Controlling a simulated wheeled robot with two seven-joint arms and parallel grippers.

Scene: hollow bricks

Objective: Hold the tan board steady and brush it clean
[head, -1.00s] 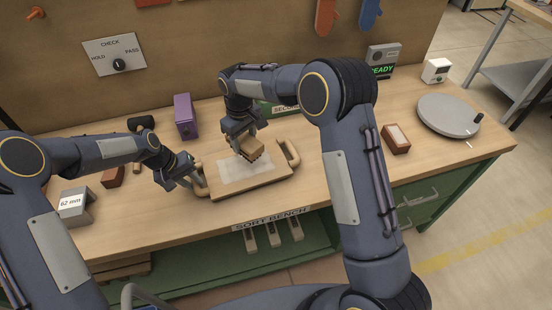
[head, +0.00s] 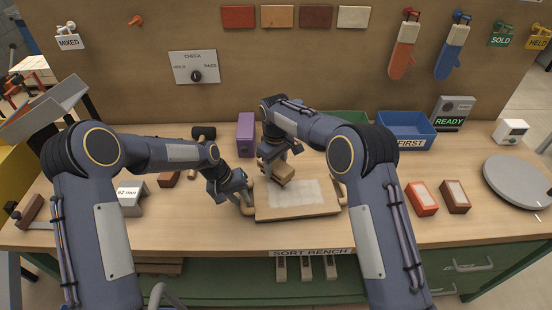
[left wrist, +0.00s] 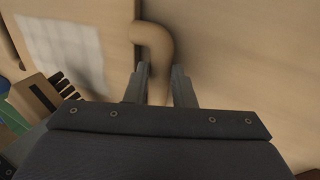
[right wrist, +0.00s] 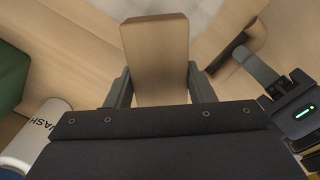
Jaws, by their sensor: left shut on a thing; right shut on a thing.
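The tan board (head: 297,213) lies on the bench with a curved handle at each side and a pale, whitish patch (head: 300,191) on its face. My left gripper (head: 243,197) is shut on the board's left handle (left wrist: 155,42), which passes between its fingers in the left wrist view. My right gripper (head: 277,163) is shut on a wooden brush (head: 283,173), held at the upper left of the patch. The brush's dark bristles show in the left wrist view (left wrist: 62,85), and its block fills the right jaws (right wrist: 157,60). I cannot tell whether the bristles touch the board.
A purple box (head: 246,134) and a dark-headed mallet (head: 203,133) stand behind the left arm. A blue bin (head: 405,125) is at the back right. Red and brown brick-like blocks (head: 422,200) and a grey turntable (head: 515,182) lie right of the board.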

